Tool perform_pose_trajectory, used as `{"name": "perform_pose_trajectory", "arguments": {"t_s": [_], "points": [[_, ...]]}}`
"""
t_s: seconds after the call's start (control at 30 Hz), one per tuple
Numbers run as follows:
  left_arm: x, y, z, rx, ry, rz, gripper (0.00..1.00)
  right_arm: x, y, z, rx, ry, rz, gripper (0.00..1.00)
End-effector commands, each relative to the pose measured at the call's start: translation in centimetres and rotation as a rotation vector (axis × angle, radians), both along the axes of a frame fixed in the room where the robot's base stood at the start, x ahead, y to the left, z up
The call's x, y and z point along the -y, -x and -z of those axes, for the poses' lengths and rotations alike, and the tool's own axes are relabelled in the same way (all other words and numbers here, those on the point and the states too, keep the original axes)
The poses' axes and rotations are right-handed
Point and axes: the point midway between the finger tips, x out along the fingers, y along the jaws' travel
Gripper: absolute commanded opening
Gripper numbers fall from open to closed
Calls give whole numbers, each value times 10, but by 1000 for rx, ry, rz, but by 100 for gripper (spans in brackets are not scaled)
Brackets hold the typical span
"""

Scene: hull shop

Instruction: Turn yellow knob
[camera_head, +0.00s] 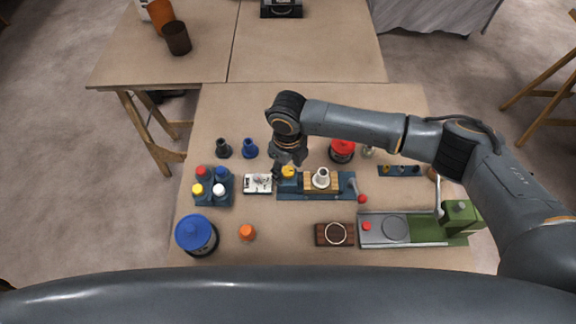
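The yellow knob (288,171) sits on the left end of a blue base (318,195) near the middle of the table. My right gripper (286,168) comes down from above, with its fingers right at the knob and partly covering it. The fingers are small and dark here, so I cannot tell whether they are closed on the knob or just around it. My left gripper is not in view.
Right of the knob, the base carries a white round part (321,178) and a red-tipped lever (361,197). A white switch panel (257,183) stands close left. A tray of coloured caps (214,188) and a blue-lidded pot (196,234) are further left.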

Motion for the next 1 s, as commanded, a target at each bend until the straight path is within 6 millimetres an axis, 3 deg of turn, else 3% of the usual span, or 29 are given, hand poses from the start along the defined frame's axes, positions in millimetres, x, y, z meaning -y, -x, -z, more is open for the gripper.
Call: {"name": "perform_pose_trajectory", "arguments": {"t_s": [0.27, 0.7, 1.0], "points": [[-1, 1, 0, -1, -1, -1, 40, 0, -1, -11, 2, -1, 1, 54], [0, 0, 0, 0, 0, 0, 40, 0, -1, -97, 3, -1, 0, 54], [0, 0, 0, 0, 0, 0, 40, 0, 0, -120, 0, 0, 0, 54]]}}
